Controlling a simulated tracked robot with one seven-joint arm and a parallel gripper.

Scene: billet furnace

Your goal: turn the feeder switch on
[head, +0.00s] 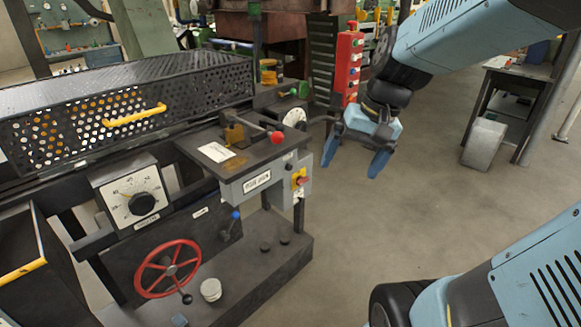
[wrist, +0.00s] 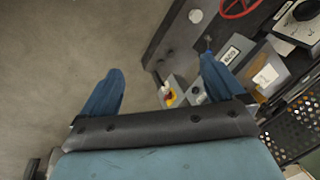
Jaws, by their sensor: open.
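My gripper (head: 353,160) is open and empty, with blue fingers pointing down. In the head view it hangs to the right of the switch, apart from it. The knob's exact position cannot be made out.
A red-ball lever (head: 277,137) rises above the box. A red handwheel (head: 168,268), a dial panel (head: 133,197) and a perforated guard (head: 130,110) are to the left. A red button pendant (head: 347,70) stands behind my gripper.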

